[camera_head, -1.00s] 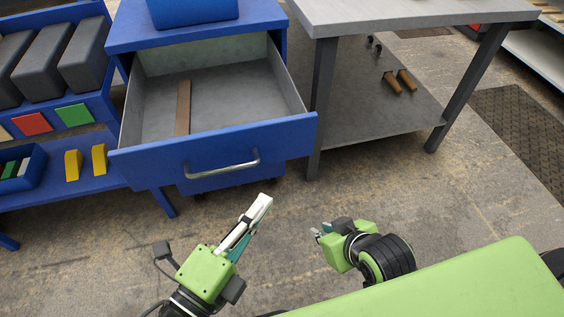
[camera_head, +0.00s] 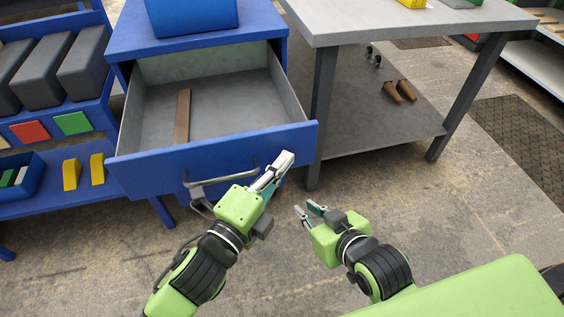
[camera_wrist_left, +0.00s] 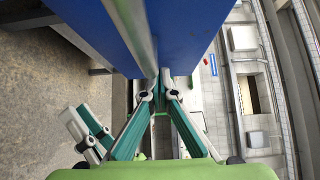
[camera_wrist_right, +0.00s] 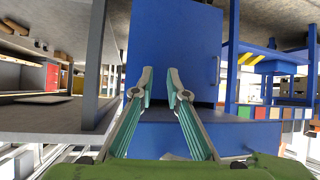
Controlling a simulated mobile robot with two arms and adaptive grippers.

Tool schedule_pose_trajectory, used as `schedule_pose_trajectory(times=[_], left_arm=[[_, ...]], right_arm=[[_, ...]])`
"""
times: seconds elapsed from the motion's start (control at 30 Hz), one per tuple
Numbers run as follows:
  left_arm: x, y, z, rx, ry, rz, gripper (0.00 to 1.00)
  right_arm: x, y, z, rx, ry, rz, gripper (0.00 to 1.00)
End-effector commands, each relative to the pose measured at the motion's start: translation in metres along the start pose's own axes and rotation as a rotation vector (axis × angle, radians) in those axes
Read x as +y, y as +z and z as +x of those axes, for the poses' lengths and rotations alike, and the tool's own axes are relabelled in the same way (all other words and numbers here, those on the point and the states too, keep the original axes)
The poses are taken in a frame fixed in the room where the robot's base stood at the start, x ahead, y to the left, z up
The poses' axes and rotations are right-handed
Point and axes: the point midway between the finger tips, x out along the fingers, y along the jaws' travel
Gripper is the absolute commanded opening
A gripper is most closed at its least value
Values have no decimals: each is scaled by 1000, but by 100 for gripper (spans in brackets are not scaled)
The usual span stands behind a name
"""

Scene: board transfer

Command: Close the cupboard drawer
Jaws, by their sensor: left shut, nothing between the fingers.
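The blue cupboard drawer (camera_head: 145,168) stands pulled out, its grey inside exposed with a brown strip (camera_head: 182,115) lying in it. A metal handle (camera_head: 222,177) crosses its front, partly hidden by my left gripper. My left gripper (camera_head: 285,158) is shut and empty at the right part of the drawer front; I cannot tell whether it touches. In the left wrist view, its closed fingertips (camera_wrist_left: 159,80) are by the blue front and the handle bar (camera_wrist_left: 131,22). My right gripper (camera_head: 306,208) is open and empty, lower and farther from the drawer.
A grey table (camera_head: 405,22) with a lower shelf stands right of the blue cupboard (camera_head: 270,20). A blue rack (camera_head: 100,108) with dark grey bins (camera_head: 84,62) stands left. A blue box (camera_head: 193,17) sits on the cupboard top. The floor in front is clear.

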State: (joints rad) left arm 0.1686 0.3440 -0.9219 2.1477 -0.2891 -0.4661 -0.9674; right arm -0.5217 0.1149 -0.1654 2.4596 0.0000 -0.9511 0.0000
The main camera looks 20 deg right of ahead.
Motion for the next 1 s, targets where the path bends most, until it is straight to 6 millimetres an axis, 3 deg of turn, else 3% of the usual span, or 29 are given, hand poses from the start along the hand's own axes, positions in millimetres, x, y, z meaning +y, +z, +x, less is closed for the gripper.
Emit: schedule_pose_trajectory(times=[0.57,0.77,1.0], left_arm=[[-1,6,5,0,-1,0,0],[-3,21,20,-2,-1,3,0],[-5,51,50,-4,0,3,0]], right_arm=[[0,0,-1,-4,0,0,14],[4,36,-12,-164,9,2,14],[13,105,-52,-492,28,11,14]])
